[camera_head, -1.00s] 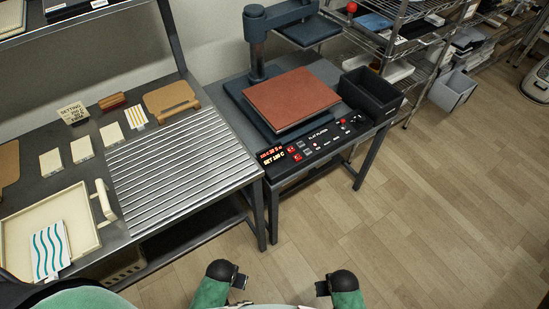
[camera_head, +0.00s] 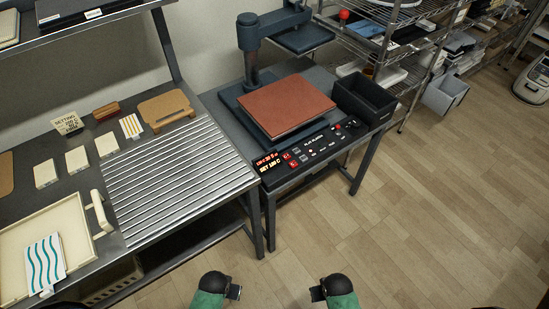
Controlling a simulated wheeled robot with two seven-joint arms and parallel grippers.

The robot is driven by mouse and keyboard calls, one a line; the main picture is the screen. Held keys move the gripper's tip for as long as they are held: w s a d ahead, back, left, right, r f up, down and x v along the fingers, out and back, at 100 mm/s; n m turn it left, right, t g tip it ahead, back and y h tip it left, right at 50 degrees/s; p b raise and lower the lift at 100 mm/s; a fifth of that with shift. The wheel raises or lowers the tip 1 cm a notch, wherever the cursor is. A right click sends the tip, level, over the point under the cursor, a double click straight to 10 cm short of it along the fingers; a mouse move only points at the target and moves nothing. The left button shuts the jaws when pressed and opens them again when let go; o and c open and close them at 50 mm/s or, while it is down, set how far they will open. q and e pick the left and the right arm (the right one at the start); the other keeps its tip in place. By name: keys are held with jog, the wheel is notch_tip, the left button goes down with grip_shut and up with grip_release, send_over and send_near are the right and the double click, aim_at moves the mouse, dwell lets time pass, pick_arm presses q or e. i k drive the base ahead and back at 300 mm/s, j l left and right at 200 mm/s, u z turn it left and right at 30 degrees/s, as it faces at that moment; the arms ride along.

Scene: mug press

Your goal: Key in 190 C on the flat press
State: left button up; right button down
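The flat press (camera_head: 260,95) stands on a dark table at the centre, with a brown-red pad (camera_head: 287,106) on its bed. Its control panel (camera_head: 318,143) faces me, with red and white buttons and a lit display (camera_head: 269,163). The lower display line seems to read SET 180 C, but the digits are too small to be sure. A small setting card (camera_head: 67,123) stands on the left bench. My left gripper (camera_head: 234,292) and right gripper (camera_head: 317,293) are low at the bottom, over the floor, well apart from the press. Their finger openings are too small to make out.
A slatted metal surface (camera_head: 178,180) lies left of the press. A cream tray (camera_head: 75,215) holds a wavy-patterned sheet. A black bin (camera_head: 364,98) sits right of the panel. Wire shelves (camera_head: 400,40) stand behind. The floor (camera_head: 400,230) in front is clear.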

aim_at(286, 157)
jog(key=u, duration=1.55)
jog(key=k+l, duration=0.4)
jog(key=k+l+u, duration=0.1)
jog(key=k+l, duration=0.25)
jog(key=l, duration=0.2)
